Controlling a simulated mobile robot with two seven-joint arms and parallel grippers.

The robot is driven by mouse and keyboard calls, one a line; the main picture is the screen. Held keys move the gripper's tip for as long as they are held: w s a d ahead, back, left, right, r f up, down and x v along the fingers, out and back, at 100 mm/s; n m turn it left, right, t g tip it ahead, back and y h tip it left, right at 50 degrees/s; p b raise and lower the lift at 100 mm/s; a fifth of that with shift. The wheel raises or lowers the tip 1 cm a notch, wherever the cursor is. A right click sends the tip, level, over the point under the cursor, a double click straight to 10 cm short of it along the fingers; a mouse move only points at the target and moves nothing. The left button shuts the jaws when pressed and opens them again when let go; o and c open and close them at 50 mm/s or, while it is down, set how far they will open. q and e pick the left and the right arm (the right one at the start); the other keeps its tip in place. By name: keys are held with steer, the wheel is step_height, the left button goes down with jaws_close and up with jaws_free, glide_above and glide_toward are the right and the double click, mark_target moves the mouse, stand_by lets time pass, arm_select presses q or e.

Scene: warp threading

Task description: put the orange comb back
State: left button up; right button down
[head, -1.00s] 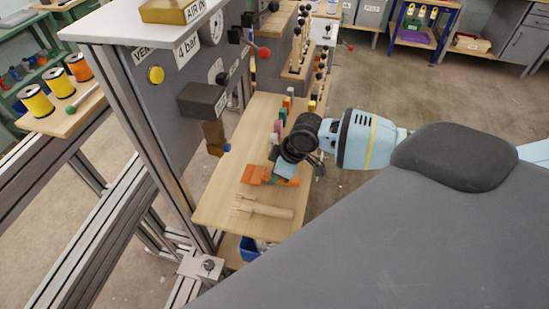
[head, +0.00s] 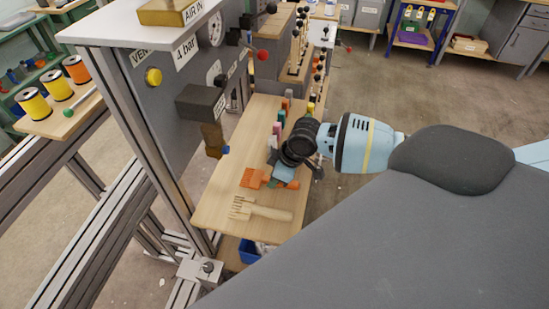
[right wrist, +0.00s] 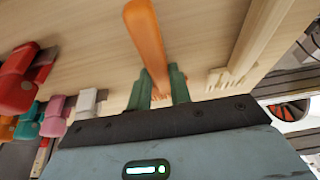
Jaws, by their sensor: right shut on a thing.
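The orange comb (head: 252,178) lies low over the front part of the wooden shelf board (head: 215,205), with its toothed end to the left in the head view. My right gripper (head: 281,173) is shut across its handle, and the handle end shows just right of the fingers. In the right wrist view the orange comb (right wrist: 147,38) runs up from between the two green fingers of my right gripper (right wrist: 158,88). I cannot tell whether the comb still touches the board. My left gripper is not in view.
A pale wooden comb (head: 265,212) lies on the board just in front of the orange one. A row of coloured pieces stands behind, including a pink one (right wrist: 57,108) and a red one (right wrist: 22,82). A dark box (head: 202,102) juts out from the grey panel at left.

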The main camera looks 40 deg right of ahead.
steer(key=c, duration=0.8)
jaws_free()
steer(key=shift+w+p+v, duration=0.1)
steer(key=shift+p+v, duration=1.05)
steer(key=shift+v, duration=0.75)
steer(key=shift+w+p+v, duration=0.15)
steer(key=shift+p+v, duration=0.95)
steer(key=shift+v, duration=0.75)
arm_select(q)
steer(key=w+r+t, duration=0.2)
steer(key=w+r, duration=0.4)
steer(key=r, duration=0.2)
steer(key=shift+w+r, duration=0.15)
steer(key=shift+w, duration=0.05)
arm_select(e)
steer(key=shift+v, duration=1.05)
steer(key=shift+a, duration=0.15)
steer(key=shift+r, duration=0.15)
